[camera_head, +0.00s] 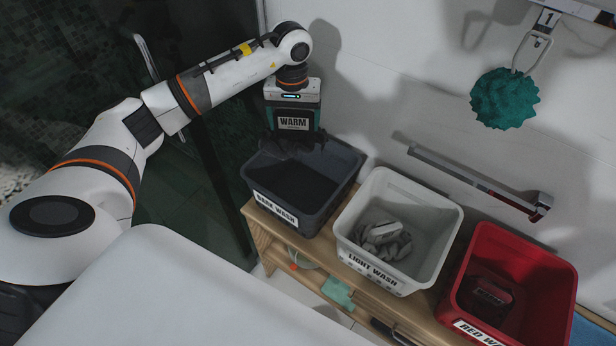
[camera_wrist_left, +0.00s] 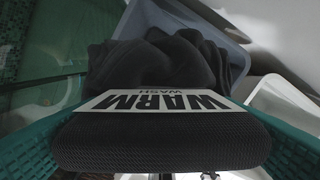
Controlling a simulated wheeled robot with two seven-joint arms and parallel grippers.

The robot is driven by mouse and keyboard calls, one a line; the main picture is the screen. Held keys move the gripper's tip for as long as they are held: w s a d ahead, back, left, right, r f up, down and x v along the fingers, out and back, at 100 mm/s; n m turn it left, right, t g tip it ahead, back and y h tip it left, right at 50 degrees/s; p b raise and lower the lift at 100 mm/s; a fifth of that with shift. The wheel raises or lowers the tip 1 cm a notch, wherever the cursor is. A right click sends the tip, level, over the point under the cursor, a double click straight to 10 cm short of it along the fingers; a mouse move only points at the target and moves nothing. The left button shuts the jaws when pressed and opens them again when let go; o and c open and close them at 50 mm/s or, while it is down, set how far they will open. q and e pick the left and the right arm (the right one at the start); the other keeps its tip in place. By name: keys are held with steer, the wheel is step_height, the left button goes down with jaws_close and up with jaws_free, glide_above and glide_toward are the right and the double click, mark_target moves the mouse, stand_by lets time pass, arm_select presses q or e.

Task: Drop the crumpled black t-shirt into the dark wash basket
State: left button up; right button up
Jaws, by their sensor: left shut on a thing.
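My left gripper (camera_head: 293,122) hangs over the back part of the dark wash basket, pointing down. Its teal fingers are shut on the crumpled black t-shirt (camera_head: 292,136), which has a white label reading "WARM WASH". In the left wrist view the folded black cloth (camera_wrist_left: 160,62) bulges behind the label, between the teal fingers. The dark wash basket (camera_head: 335,200) is a dark grey open bin with a "DARK WASH" label on its front. Part of its back rim is hidden by the t-shirt. My right gripper is not in view.
A white light wash basket (camera_head: 447,212) holding pale cloth stands right of the dark one. A red basket (camera_head: 556,262) with a dark red item is farther right. All stand on a wooden bench (camera_head: 258,232). A metal rail (camera_head: 470,180) and a hanging teal puff (camera_head: 504,98) are on the wall.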

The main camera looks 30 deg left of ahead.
mark_target(294, 133)
arm_select(q)
steer(key=shift+s+f, duration=0.1)
steer(key=shift+f, duration=0.55)
steer(key=shift+f+b, duration=1.05)
steer(key=shift+f, duration=0.9)
steer(key=o, duration=1.3)
steer(key=shift+c, duration=0.2)
step_height(294, 133, up, 12)
steer(key=p, duration=0.6)
